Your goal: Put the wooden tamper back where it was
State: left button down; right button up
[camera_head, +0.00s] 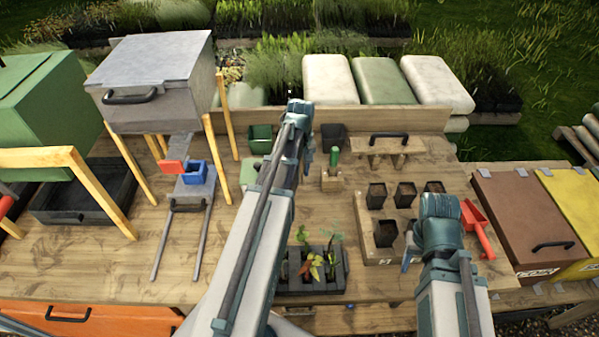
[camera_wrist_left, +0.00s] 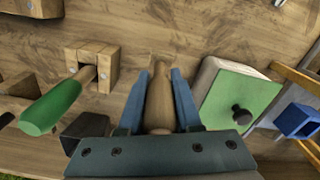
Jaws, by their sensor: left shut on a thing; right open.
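The wooden tamper (camera_wrist_left: 159,96) is a pale brown turned piece between the two blue fingers of my left gripper (camera_wrist_left: 163,76). The gripper is shut on it above the wooden bench; I cannot tell whether its far end touches the bench. In the head view the left arm hides the tamper. To its left in the wrist view, a green-handled tool (camera_wrist_left: 52,106) sits in a wooden holder (camera_wrist_left: 101,62); both also show in the head view (camera_head: 334,158). My right gripper (camera_head: 408,252) is open, mostly hidden behind its own arm, near the pot board.
A green-lidded box (camera_wrist_left: 240,100) stands right of the tamper, with a blue container (camera_wrist_left: 297,121) beyond. Dark pots stand on a wooden board (camera_head: 371,256). A seedling tray (camera_head: 337,284) and red scoop (camera_head: 474,220) are nearby. A grey hopper (camera_head: 160,80) stands back left.

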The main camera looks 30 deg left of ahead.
aim_at(300, 171)
pick_arm(q)
jog(key=w+f+b, duration=0.1)
jog(key=a+f+b, duration=0.1)
jog(key=w+a+f+b, duration=0.1)
jog(key=f, duration=0.1)
jog(key=shift+w+b, duration=0.35)
pick_arm(e)
notch_tip(300, 171, down, 4)
jog(key=shift+r, duration=0.1)
pick_arm(q)
jog(key=shift+d, duration=0.1)
jog(key=shift+f, duration=0.15)
pick_arm(e)
jog(key=shift+f, duration=0.25)
pick_arm(q)
jog(key=c, duration=0.6)
grip_release()
pick_arm(e)
jog(key=shift+r, duration=0.1)
pick_arm(q)
notch_tip(300, 171, up, 13)
jog(key=p, duration=1.2)
jog(key=shift+f, duration=0.2)
pick_arm(e)
notch_tip(300, 171, up, 12)
jog(key=shift+r, duration=0.2)
